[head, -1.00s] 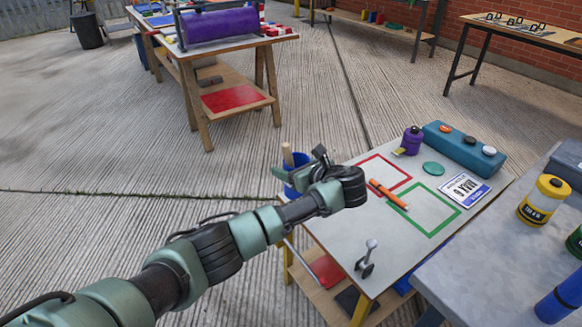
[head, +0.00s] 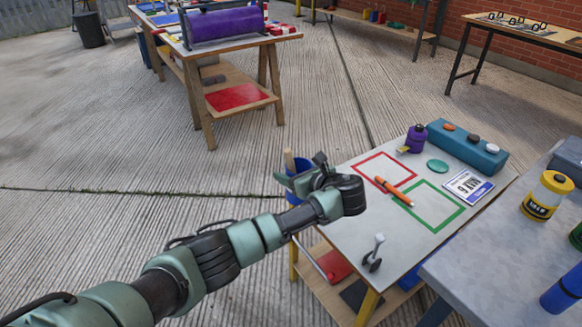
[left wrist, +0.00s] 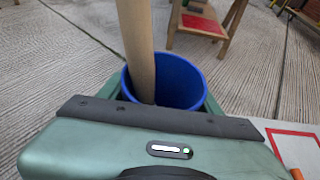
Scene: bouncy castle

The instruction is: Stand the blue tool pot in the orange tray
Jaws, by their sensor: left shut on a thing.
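The blue tool pot (head: 299,167) is beyond my left wrist, beside the left edge of the near worktable. A pale wooden handle (head: 288,160) stands up out of it. My left gripper (head: 291,182) is shut on the pot, which looks roughly upright and held in the air. In the left wrist view the pot's open rim (left wrist: 186,68) and the thick wooden handle (left wrist: 136,45) show just beyond my left gripper (left wrist: 163,103). I see no orange tray in these views. My right gripper is not in view.
The worktable (head: 345,228) has red and green outlined squares, an orange marker (head: 394,191), a purple bottle (head: 416,138), a teal box (head: 468,146) and a small metal lever (head: 373,254). A grey table (head: 490,262) with bottles stands at right. Concrete floor at left is clear.

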